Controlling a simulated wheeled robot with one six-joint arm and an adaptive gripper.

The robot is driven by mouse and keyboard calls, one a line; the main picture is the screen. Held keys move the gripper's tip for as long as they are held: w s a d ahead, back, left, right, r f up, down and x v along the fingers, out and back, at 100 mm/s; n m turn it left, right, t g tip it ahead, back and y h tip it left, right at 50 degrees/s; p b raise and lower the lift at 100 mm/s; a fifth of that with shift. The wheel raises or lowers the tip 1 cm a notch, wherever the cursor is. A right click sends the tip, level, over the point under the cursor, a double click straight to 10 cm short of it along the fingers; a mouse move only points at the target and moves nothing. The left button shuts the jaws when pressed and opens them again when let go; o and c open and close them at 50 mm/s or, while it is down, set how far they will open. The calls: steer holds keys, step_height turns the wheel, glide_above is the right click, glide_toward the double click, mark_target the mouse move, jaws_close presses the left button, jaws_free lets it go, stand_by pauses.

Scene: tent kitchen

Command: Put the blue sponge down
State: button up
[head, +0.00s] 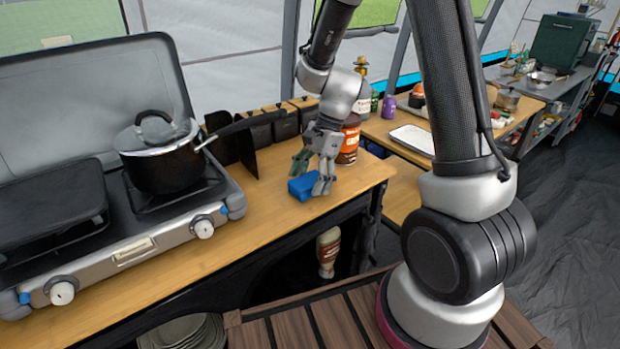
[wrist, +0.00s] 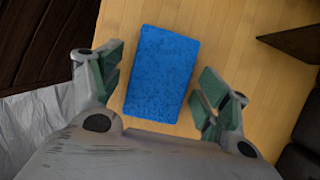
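The blue sponge (head: 301,187) lies on the wooden counter (head: 262,205), close to its right end. In the wrist view the sponge (wrist: 162,72) shows as a blue rectangle lying flat, between and just beyond the green-padded fingers. My gripper (head: 312,176) is over the sponge, pointing down. In the wrist view my gripper (wrist: 158,90) has its fingers spread wider than the sponge, with a gap on both sides. The exact height of the fingertips over the counter is hard to tell.
A two-burner stove (head: 130,235) with a black lidded pot (head: 165,160) stands to the left. A dark upright panel (head: 238,150), black canisters (head: 283,122) and a brown bottle (head: 348,143) stand behind the gripper. The counter's front edge is close to the sponge.

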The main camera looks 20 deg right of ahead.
steer(key=v, duration=1.2)
steer(key=s+d+r+n+t+h, duration=0.1)
steer(key=s+d+r+n+t, duration=0.1)
steer(key=s, duration=0.5)
steer(key=s+d+r+n+t+h, duration=0.2)
steer(key=s+d+r+n, duration=0.2)
steer(key=s+r+n, duration=0.1)
steer(key=s+d+r+n+t+h, duration=0.1)
steer(key=s+d+r+n, duration=0.3)
steer(key=s+n, duration=0.3)
steer(key=shift+s+r+t, duration=0.3)
steer(key=shift+s+t, duration=0.1)
steer(key=shift+s, duration=0.4)
steer(key=shift+o, duration=0.5)
